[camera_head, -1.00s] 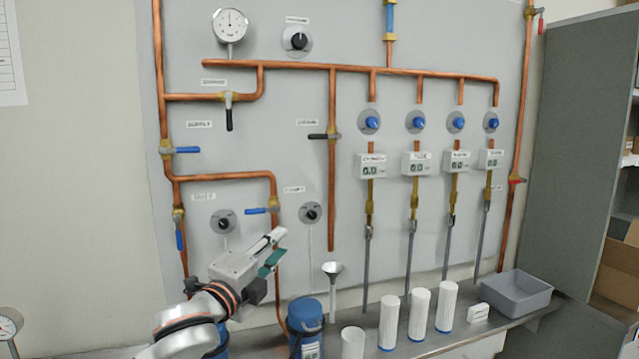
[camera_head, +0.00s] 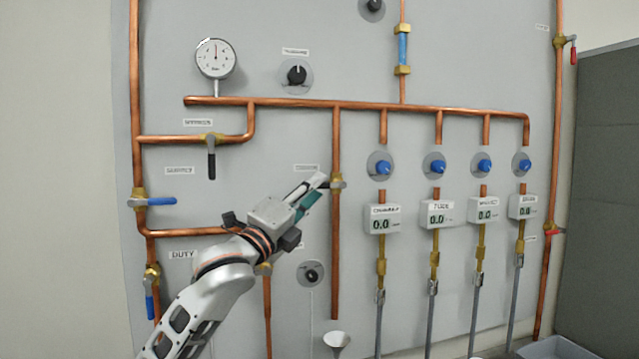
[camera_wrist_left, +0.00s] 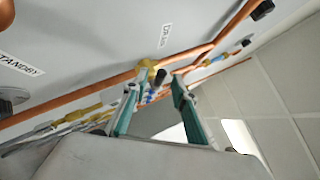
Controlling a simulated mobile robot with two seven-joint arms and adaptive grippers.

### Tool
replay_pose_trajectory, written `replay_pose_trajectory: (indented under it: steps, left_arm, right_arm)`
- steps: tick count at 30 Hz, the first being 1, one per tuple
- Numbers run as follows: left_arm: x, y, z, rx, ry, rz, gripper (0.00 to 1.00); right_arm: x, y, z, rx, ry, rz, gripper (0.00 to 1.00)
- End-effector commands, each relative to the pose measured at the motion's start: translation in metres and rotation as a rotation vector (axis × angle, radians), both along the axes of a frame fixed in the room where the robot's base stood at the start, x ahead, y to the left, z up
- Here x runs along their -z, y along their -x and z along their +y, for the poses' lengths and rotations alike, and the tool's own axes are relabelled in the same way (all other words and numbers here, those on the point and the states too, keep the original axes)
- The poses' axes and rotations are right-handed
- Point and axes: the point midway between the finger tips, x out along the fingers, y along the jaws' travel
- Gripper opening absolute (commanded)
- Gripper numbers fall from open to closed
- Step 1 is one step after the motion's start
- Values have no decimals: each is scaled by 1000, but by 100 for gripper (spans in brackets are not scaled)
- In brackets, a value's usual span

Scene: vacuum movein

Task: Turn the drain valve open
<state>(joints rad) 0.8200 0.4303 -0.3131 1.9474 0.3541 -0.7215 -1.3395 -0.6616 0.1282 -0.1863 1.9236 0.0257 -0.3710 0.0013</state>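The drain valve (camera_head: 338,184) is a brass body on the vertical copper pipe at the middle of the panel. In the wrist view its brass body (camera_wrist_left: 147,66) and black handle end (camera_wrist_left: 160,77) show below a DRAIN label (camera_wrist_left: 165,36). In the head view most of the handle is hidden by my fingers. My left gripper (camera_head: 314,188) reaches up to the left side of this valve. In the wrist view its two green-sided fingers (camera_wrist_left: 155,92) are spread apart, with the handle end showing between their tips. I cannot tell whether they touch it. My right gripper is not in view.
A blue-handled valve (camera_head: 155,201) and a dark-handled valve (camera_head: 211,155) sit on the pipes to the left. A round knob (camera_head: 312,274) is below the gripper, and a funnel (camera_head: 337,340) is lower. Several blue knobs and digital meters (camera_head: 382,220) line the right side.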

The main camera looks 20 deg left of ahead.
Motion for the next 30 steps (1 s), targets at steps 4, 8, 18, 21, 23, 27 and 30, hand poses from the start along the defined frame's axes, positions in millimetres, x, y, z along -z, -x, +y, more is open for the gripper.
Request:
replay_pose_trajectory:
  steps: [4, 8, 18, 21, 23, 27, 30]
  left_arm:
    - [-7, -15, -4, 1, 2, 1, 27]
    - [-10, -20, -6, 0, 0, -1, 27]
    - [-9, -21, -6, 0, 0, 0, 6]
    - [-9, -21, -6, 0, 0, 0, 0]
    - [-9, -21, -6, 0, 0, 0, 0]
    - [-8, -21, -6, 1, 5, -4, 0]
    - [-6, -21, -7, 1, 22, -12, 0]
  right_arm:
    - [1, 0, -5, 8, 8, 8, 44]
    - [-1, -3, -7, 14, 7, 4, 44]
    - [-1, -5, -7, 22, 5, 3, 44]
    - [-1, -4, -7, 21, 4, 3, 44]
    - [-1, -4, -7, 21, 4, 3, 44]
    - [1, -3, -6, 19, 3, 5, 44]
    - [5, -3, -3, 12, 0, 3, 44]
